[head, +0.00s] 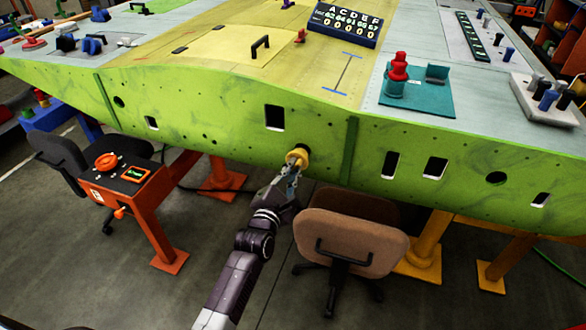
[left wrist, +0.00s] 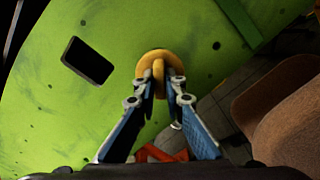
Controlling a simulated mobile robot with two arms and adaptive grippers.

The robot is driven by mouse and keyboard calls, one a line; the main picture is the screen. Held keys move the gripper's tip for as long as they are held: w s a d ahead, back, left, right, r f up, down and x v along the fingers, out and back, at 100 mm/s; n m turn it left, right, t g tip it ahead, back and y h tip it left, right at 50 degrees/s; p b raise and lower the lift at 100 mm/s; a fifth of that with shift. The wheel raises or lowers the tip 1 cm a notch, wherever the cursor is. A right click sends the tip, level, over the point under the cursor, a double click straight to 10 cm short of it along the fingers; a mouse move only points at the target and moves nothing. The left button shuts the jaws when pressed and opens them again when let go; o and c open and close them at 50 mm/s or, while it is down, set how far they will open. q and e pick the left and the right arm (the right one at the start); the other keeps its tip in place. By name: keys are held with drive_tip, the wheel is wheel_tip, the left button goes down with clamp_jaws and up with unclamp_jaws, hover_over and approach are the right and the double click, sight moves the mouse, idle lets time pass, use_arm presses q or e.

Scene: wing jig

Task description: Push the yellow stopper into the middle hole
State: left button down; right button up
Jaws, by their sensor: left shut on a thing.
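The yellow stopper (head: 298,154) is at the green front face of the wing jig (head: 220,115), below and right of a square opening. My left gripper (head: 292,171) is shut on the stopper's grip. In the left wrist view the stopper (left wrist: 158,64) shows as a round yellow disc with a raised grip between the fingertips (left wrist: 159,80). My right gripper is not in view.
A brown chair (head: 350,238) stands close to the right of my left arm. An orange stand with a control box (head: 122,175) is at the left. Other openings, such as a round hole (head: 496,178), are in the green face.

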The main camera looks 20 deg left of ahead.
sight(298, 158)
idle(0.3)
use_arm(q)
drive_tip(key=shift+w, duration=0.1)
drive_tip(key=shift+w, duration=0.4)
drive_tip(key=shift+w+b, duration=0.75)
drive_tip(key=shift+w, duration=0.5)
drive_tip(key=shift+w+b, duration=0.3)
drive_tip(key=shift+w, duration=0.25)
drive_tip(key=c, duration=1.9)
unclamp_jaws()
drive_tip(key=shift+r, duration=0.1)
drive_tip(key=shift+c, duration=0.2)
